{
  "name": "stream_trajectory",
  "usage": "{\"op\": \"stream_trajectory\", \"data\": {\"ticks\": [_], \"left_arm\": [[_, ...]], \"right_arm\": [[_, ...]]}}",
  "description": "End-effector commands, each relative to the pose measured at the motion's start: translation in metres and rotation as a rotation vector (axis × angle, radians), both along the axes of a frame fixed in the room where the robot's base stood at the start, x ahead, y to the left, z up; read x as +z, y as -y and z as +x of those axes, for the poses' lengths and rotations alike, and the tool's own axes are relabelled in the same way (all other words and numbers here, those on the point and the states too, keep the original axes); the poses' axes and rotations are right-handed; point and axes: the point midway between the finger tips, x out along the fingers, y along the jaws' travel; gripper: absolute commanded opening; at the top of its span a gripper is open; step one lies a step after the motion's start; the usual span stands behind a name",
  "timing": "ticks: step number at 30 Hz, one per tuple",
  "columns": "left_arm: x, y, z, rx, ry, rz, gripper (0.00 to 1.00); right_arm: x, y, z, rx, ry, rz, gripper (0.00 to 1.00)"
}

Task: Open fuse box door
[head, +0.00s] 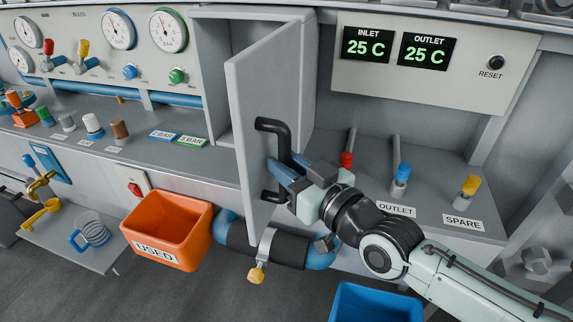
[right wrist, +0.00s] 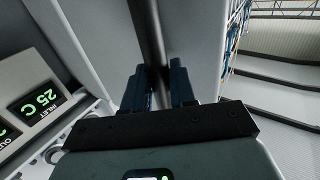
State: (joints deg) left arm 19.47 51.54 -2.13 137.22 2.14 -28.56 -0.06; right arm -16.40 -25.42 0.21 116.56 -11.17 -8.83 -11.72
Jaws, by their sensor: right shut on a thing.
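The fuse box (head: 212,50) is a grey cabinet at the upper middle of the head view. A black bar handle (head: 284,140) is fixed to the door. My right gripper (head: 281,178) is shut on the handle. In the right wrist view, the two blue fingers (right wrist: 163,84) sit on either side of the dark handle bar (right wrist: 149,40). The box interior is only partly visible, with no contents that I can make out. My left gripper is out of view.
A display panel (head: 430,90) with two 25 C readouts and a reset button is right of the box. Red, blue and yellow levers (head: 401,174) stand below it. An orange USED bin (head: 168,228) and a blue bin (head: 375,303) sit lower down. Gauges (head: 167,31) are at left.

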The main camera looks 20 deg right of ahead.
Motion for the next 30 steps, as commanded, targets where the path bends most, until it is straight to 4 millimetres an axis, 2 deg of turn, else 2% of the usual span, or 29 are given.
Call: {"op": "stream_trajectory", "data": {"ticks": [1, 14, 15, 16, 17, 30], "left_arm": [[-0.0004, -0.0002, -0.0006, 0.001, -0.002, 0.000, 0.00], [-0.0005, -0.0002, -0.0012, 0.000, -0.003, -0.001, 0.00], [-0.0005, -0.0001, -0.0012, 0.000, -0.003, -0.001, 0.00], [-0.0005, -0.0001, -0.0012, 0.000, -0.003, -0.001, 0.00], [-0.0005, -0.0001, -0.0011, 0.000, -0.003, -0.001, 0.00], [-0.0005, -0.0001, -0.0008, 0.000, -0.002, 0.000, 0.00]], "right_arm": [[0.0042, 0.0090, 0.0016, -0.021, 0.012, 0.004, 0.00], [0.0043, 0.0085, 0.0015, -0.021, 0.012, 0.004, 0.00], [0.0043, 0.0085, 0.0015, -0.021, 0.012, 0.004, 0.32], [0.0043, 0.0083, 0.0014, -0.021, 0.012, 0.004, 0.42], [0.0044, 0.0079, 0.0013, -0.020, 0.012, 0.004, 0.46], [0.0022, 0.0037, -0.0001, -0.010, 0.006, 0.002, 0.46]]}}
